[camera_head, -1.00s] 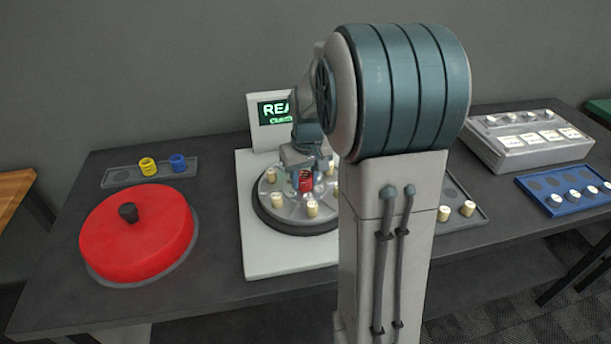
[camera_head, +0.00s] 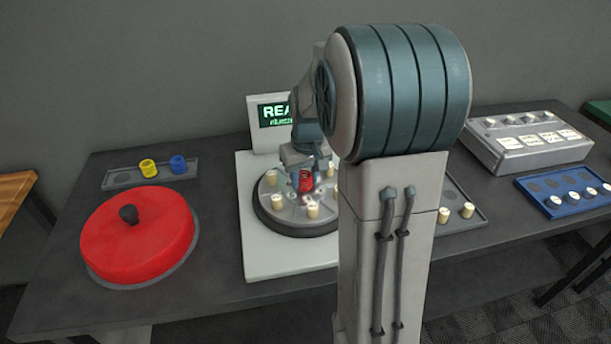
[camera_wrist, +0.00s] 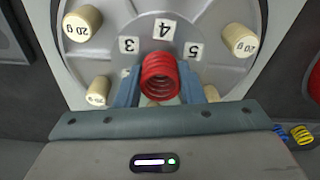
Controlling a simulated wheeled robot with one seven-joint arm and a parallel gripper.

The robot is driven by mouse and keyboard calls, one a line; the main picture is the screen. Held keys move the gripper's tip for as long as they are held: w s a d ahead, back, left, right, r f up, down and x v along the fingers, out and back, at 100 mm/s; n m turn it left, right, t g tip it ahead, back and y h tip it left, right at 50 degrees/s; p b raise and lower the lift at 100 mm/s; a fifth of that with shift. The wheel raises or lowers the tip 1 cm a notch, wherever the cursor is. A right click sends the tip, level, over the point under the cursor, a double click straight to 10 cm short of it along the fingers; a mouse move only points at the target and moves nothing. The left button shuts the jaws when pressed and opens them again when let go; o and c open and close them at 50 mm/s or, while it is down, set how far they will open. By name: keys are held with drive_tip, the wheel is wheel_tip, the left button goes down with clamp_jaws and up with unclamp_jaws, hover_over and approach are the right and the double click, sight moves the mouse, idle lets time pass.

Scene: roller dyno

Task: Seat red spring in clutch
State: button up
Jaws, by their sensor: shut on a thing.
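The red spring (camera_head: 306,181) is between the fingers of my gripper (camera_head: 303,172), over the round grey clutch plate (camera_head: 290,215). In the wrist view the red spring (camera_wrist: 160,78) is held between the two blue-grey fingers of my gripper (camera_wrist: 160,92), with its coiled end facing the camera. Number labels 3, 4 and 5 are on the clutch (camera_wrist: 185,15) around it. Whether the spring touches the clutch is hard to tell.
Cream 20 g weights (camera_wrist: 82,22) stand around the clutch plate. A red disc cover (camera_head: 135,240) with a black knob lies at left. A tray (camera_head: 120,178) holds yellow (camera_head: 148,168) and blue (camera_head: 178,164) springs. A screen (camera_head: 272,112) stands behind the clutch. My arm hides the right side.

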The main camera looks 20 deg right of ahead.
drive_tip(key=shift+f+b, duration=0.3)
drive_tip(key=shift+f, duration=0.1)
drive_tip(key=shift+r, duration=0.15)
drive_tip(key=shift+r+p, duration=0.4)
drive_tip(key=shift+p, duration=0.05)
drive_tip(key=shift+f+b, duration=0.45)
drive_tip(key=shift+f, duration=0.1)
idle(0.5)
drive_tip(key=o, duration=1.5)
drive_tip(key=shift+c, duration=0.2)
drive_tip(key=shift+r, duration=0.1)
drive_tip(key=shift+r+p, duration=2.65)
drive_tip(key=shift+r, duration=0.85)
